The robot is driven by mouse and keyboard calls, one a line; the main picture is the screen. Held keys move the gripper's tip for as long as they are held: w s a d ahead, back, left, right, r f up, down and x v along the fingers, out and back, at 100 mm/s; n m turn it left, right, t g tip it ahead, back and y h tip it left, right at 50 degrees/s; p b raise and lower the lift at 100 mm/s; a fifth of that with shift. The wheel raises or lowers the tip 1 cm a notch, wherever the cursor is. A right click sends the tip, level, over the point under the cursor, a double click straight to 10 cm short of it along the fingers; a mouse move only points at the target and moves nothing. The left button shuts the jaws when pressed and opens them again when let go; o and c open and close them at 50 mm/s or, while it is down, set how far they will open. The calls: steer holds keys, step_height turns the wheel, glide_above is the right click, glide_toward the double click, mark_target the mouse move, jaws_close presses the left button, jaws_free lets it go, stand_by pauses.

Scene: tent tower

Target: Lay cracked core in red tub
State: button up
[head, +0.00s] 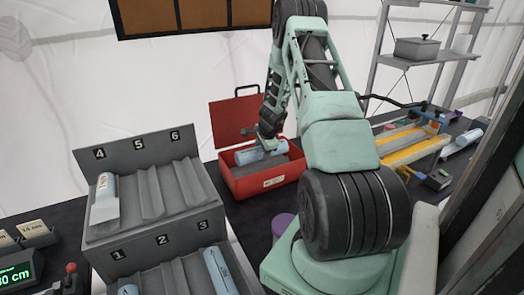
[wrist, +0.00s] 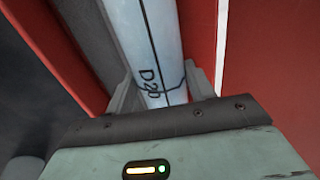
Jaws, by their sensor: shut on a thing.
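The red tub (head: 268,184) stands open on the dark bench, its lid raised at the back. A pale blue core (head: 248,156) lies within the tub's opening, roughly along its length. My gripper (head: 266,142) reaches down over the tub and is shut on this core. In the wrist view the core (wrist: 158,50) passes between both fingers of my gripper (wrist: 168,97). It carries the mark "D20", a straight black line along it and a jagged dark crack line near the fingers. Whether its underside touches the tub floor is hidden.
A grey rack (head: 150,206) with numbered grooves stands at left; a pale core (head: 104,200) lies in groove 4 and another (head: 219,270) in groove 3. Coloured trays and tools (head: 412,145) cover the bench at right. A shelf (head: 425,58) stands behind.

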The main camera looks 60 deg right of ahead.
steer(key=shift+f+b, duration=2.6)
steer(key=shift+f, duration=0.25)
steer(key=o, duration=1.3)
steer(key=shift+f, duration=0.1)
steer(key=shift+o, duration=0.9)
steer(key=shift+s+a+f, duration=0.1)
steer(key=shift+s, duration=0.05)
steer(key=shift+f, duration=0.1)
steer(key=shift+a, duration=0.1)
steer(key=b+v, duration=0.1)
steer(key=v, duration=1.7)
steer(key=shift+w+b, duration=0.2)
steer(key=shift+b, duration=0.2)
